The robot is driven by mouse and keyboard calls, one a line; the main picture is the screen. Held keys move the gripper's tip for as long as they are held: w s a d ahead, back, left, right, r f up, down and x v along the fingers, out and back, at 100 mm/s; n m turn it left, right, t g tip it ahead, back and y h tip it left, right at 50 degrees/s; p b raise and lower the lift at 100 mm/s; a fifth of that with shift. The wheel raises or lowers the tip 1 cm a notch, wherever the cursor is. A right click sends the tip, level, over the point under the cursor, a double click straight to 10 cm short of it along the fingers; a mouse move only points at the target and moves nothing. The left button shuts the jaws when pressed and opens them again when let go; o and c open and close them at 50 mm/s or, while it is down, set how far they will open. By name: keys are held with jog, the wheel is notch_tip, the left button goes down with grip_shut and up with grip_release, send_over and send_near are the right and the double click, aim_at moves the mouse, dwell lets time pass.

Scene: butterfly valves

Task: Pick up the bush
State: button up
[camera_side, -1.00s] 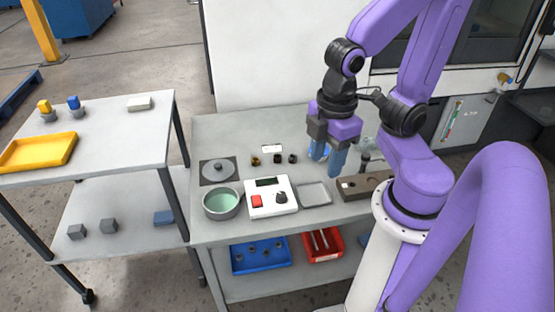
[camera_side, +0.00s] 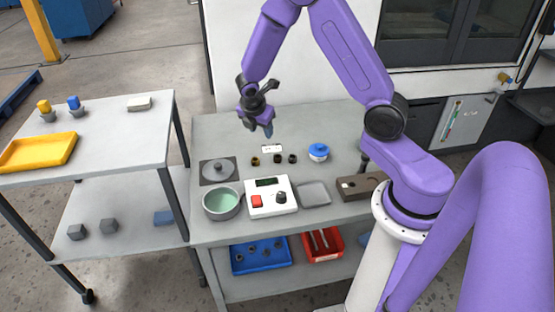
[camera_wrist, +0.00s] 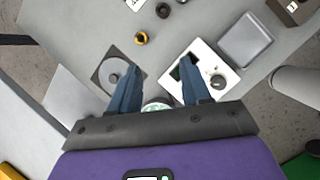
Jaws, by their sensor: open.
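Three small bushes stand in a row on the grey table: a brassy one (camera_side: 255,161) at the left, a dark one (camera_side: 277,159) in the middle and another dark one (camera_side: 292,158) at the right. In the wrist view the brassy bush (camera_wrist: 141,38) lies ahead of the fingertips, and a dark bush (camera_wrist: 163,10) shows near the top edge. My gripper (camera_side: 262,130) is above the table, higher than the bushes and apart from them. In the wrist view my gripper (camera_wrist: 158,72) is open with nothing between its blue fingers.
A white box with a red button (camera_side: 268,197), a pot (camera_side: 221,204), a plate with a round lid (camera_side: 218,171) and a shallow tray (camera_side: 314,194) stand in front of the bushes. A blue-topped piece (camera_side: 318,152) stands to their right. A white label (camera_side: 272,148) lies behind them.

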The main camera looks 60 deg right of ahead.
jog(key=d+f+n, duration=0.1)
jog(key=d+f, duration=0.3)
send_over(277, 162)
jog(key=a, duration=0.1)
jog(key=f, duration=1.1)
jog(key=shift+w+a, duration=0.15)
jog(key=shift+w, duration=0.1)
jog(key=shift+s+x, duration=0.15)
jog(key=shift+x, duration=1.15)
jog(key=shift+s+x, duration=0.15)
jog(key=shift+x, duration=1.15)
jog(key=c, duration=0.9)
